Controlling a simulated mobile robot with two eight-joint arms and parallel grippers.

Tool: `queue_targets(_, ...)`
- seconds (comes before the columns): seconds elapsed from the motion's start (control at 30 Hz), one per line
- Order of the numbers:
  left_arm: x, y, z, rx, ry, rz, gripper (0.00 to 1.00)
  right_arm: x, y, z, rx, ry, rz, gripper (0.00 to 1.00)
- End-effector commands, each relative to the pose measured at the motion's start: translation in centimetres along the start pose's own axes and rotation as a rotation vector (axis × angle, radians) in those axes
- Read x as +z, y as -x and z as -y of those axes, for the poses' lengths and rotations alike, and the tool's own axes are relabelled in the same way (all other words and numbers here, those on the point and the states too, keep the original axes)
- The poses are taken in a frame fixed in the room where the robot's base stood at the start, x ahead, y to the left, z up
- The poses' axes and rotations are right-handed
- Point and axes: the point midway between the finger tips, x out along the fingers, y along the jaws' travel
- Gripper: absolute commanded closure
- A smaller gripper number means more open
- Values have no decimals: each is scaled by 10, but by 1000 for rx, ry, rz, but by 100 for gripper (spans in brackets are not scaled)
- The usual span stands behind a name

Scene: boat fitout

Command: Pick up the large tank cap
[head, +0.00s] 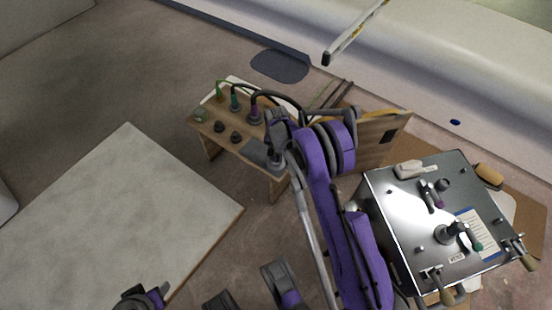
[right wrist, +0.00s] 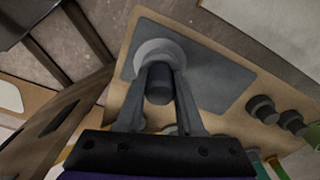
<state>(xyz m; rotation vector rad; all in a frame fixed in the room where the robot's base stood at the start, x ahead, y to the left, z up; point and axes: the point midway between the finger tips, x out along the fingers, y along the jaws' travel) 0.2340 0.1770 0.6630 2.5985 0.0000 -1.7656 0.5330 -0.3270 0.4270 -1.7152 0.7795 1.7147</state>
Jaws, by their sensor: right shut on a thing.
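The large tank cap shows in the right wrist view as a dark round knob (right wrist: 158,88) on a wide light grey disc. It is at the grey mat (right wrist: 215,75) on the wooden bench. My right gripper (right wrist: 160,92) is shut on the knob, one finger on each side. Whether the disc touches the mat is hard to tell. In the head view my right gripper (head: 277,150) is over the bench's near right end, and its arm hides part of the cap (head: 278,161). My left gripper's fingers do not show.
Two smaller dark caps (head: 219,127) (head: 236,137) stand left of the mat on the bench (head: 205,123). A metal-topped unit (head: 400,215) with valves stands right. A pale panel (head: 110,210) lies left.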

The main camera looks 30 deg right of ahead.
Motion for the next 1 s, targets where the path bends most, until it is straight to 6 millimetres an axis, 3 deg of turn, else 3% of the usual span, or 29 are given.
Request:
queue_targets(0.47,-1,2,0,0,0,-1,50,0,8,0,0,0,0,100)
queue_targets(0.8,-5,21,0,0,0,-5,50,0,74,0,0,0,-1,100)
queue_targets(1.0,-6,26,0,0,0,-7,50,0,97,0,0,0,0,100)
